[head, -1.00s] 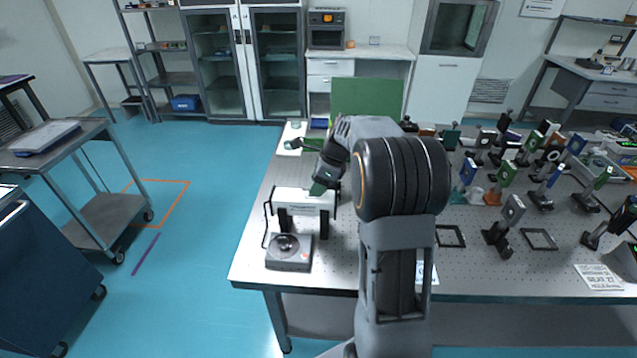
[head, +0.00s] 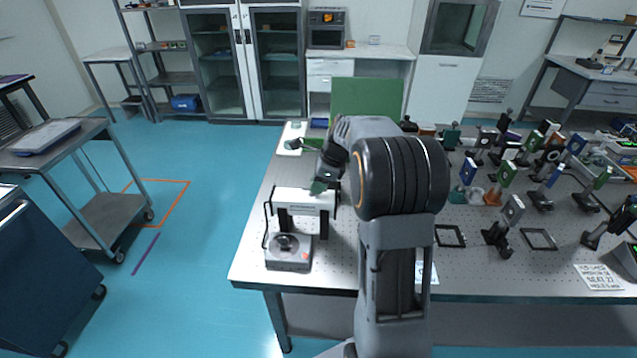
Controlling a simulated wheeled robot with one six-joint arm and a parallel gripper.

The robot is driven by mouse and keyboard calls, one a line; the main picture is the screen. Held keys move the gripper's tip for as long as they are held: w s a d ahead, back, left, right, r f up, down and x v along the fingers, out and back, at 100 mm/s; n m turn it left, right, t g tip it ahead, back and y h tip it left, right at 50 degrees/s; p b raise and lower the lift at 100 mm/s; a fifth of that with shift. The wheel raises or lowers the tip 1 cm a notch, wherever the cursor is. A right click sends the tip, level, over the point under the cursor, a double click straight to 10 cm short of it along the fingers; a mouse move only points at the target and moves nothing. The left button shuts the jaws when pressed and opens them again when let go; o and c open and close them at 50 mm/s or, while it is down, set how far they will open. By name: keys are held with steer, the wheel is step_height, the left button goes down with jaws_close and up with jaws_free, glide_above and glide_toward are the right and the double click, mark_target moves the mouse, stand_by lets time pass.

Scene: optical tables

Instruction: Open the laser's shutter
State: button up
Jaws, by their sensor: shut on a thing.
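The likely laser is a white box (head: 306,198) on two black supports near the table's left front. A grey unit with a round dark knob (head: 287,252) stands in front of it. A thin black cable loops at the box's left side. My gripper (head: 318,187) reaches down at the top rear edge of the white box, right of its middle. A small green patch shows there; I cannot tell whether it belongs to the gripper or the laser. The jaws are shut on a small part at the laser. The fingertips and the shutter are too small and partly hidden to make out.
The perforated table (head: 345,262) holds many mounted optics (head: 505,212) to the right of my arm. Flat black frames (head: 538,239) lie near its front. A green panel (head: 366,100) stands behind.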

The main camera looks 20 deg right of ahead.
steer(key=shift+w+a+r+g+h+p, duration=0.2)
steer(key=shift+a+r+g+h+p, duration=0.45)
steer(key=shift+p, duration=1.2)
steer(key=h, duration=0.1)
steer(key=h+p, duration=0.1)
steer(key=g+h+p, duration=0.1)
steer(key=shift+w+a+f, duration=0.15)
steer(key=shift+w+f, duration=0.1)
steer(key=shift+f, duration=0.05)
steer(key=shift+w+a+f+g+h, duration=0.2)
steer(key=shift+g+h, duration=0.15)
steer(key=shift+h, duration=0.2)
steer(key=shift+w+a+f+g+h, duration=0.1)
steer(key=shift+a+g+h, duration=0.15)
steer(key=shift+h, duration=0.25)
steer(key=shift+w+a+f+g+h+b, duration=0.15)
steer(key=shift+a+g+h+b, duration=0.15)
steer(key=shift+g+h+b, duration=0.5)
steer(key=shift+w+a+f+g+h+b, duration=0.15)
steer(key=shift+a+g+h+b, duration=0.15)
steer(key=shift+h, duration=0.8)
steer(key=o, duration=0.9)
steer(key=shift+r, duration=0.1)
steer(key=b+v, duration=0.1)
steer(key=v, duration=1.2)
steer(key=shift+w+a+r, duration=0.15)
steer(key=shift+w+a, duration=0.05)
steer(key=shift+a, duration=0.1)
